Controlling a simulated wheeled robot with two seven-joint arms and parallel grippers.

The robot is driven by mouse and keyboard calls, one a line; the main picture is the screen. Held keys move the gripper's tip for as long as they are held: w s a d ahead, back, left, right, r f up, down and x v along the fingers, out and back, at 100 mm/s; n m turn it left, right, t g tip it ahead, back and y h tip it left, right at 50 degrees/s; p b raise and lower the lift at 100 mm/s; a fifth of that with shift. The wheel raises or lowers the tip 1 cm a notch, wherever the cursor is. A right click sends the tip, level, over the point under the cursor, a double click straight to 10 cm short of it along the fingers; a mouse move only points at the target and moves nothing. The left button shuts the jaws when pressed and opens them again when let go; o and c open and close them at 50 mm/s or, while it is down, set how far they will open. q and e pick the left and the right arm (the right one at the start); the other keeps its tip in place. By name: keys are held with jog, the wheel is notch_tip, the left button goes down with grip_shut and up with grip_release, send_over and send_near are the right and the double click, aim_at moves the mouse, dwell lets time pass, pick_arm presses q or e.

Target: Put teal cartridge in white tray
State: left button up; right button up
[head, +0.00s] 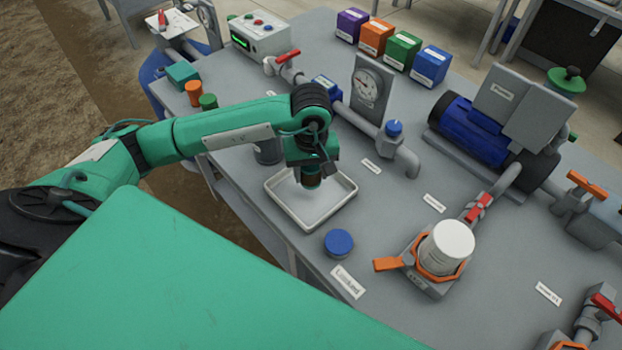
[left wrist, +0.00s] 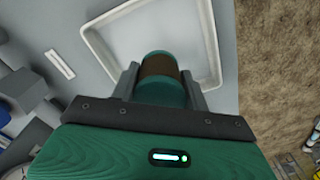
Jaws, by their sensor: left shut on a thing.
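My left gripper (head: 311,167) is shut on the teal cartridge (head: 311,182), which has a brown band round its middle. The gripper points down over the white tray (head: 300,207), a shallow square tray near the table's left edge. In the left wrist view the cartridge (left wrist: 160,70) sits between the two fingers, with the tray (left wrist: 123,45) behind it. The tray looks empty otherwise. I cannot tell whether the cartridge's lower end touches the tray floor. My right gripper is not in view.
A blue round cap (head: 339,242) lies just right of the tray's front. A dark grey cylinder (head: 267,152) stands behind the tray, partly hidden by my arm. A white-lidded housing (head: 446,247) with an orange clamp stands to the right. A pipe with a gauge (head: 371,86) runs behind.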

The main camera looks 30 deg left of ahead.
aim_at(311, 182)
pick_arm(q)
notch_tip(311, 182, down, 4)
jog(key=shift+r, duration=0.25)
jog(key=shift+f, duration=0.3)
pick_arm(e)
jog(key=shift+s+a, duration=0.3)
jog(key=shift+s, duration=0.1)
pick_arm(q)
jog(key=shift+f, duration=0.15)
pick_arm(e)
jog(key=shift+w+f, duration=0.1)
